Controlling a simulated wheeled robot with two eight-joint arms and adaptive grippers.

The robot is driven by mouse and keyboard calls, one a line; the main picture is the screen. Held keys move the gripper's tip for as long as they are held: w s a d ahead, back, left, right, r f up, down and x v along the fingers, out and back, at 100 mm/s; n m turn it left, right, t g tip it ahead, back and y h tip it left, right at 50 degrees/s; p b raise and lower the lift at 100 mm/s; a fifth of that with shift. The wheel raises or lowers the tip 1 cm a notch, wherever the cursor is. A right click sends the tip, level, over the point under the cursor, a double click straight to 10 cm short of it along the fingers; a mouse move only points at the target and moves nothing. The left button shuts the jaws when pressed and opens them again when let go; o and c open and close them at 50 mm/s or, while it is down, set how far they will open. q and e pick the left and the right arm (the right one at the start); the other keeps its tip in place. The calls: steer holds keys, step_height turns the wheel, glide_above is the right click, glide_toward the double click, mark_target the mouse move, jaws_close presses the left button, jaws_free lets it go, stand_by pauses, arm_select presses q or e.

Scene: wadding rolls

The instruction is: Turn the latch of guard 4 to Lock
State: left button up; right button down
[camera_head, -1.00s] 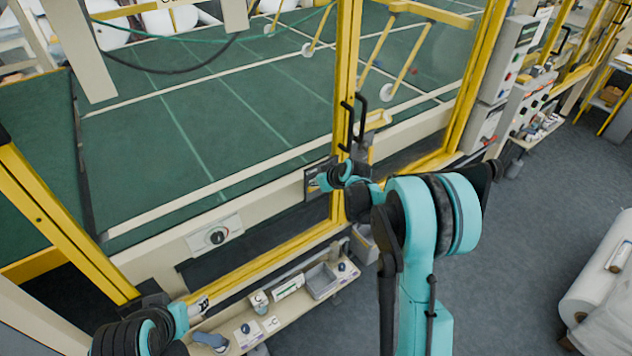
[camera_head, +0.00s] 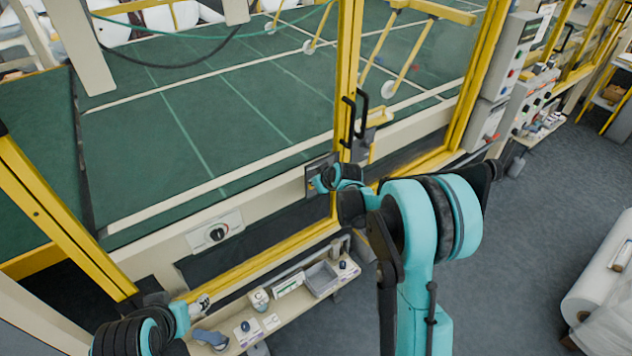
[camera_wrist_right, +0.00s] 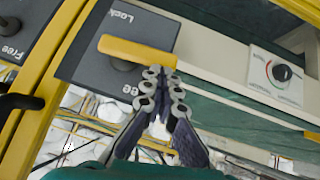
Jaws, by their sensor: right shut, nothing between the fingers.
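A dark latch plate (camera_wrist_right: 88,60) with a yellow lever (camera_wrist_right: 137,52) fills the upper left of the right wrist view. "Lock" is printed above the lever and "Free" below it; the lever lies across between the two words. The plate also shows in the head view (camera_head: 316,170), on the pale rail by the yellow post, partly hidden by my right gripper (camera_head: 320,181). In the wrist view my right gripper (camera_wrist_right: 162,78) is shut and empty, its tips at the lever's right end; contact cannot be told. My left gripper (camera_head: 203,303) is low at left; its fingers are unclear. No guard number is readable.
A rotary switch (camera_head: 216,234) sits on the rail left of the latch. A second plate marked "Free" (camera_wrist_right: 20,25) is beyond the yellow post. A black handle (camera_head: 352,118) stands above the latch. A shelf (camera_head: 285,314) with small items lies below.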

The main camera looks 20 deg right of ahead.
arm_select(q)
step_height(320, 180, down, 14)
steer(key=b, duration=1.3)
steer(key=shift+r, duration=0.25)
arm_select(e)
step_height(320, 180, down, 8)
steer(key=d+n+t+h, duration=0.1)
steer(key=n+t+h, duration=0.2)
steer(key=h, duration=0.3)
steer(key=shift+w+d+f+n, duration=0.15)
steer(key=shift+w+f+n, duration=0.1)
steer(key=shift+n, duration=0.25)
arm_select(q)
steer(key=shift+f, duration=0.1)
arm_select(e)
steer(key=shift+d, duration=0.15)
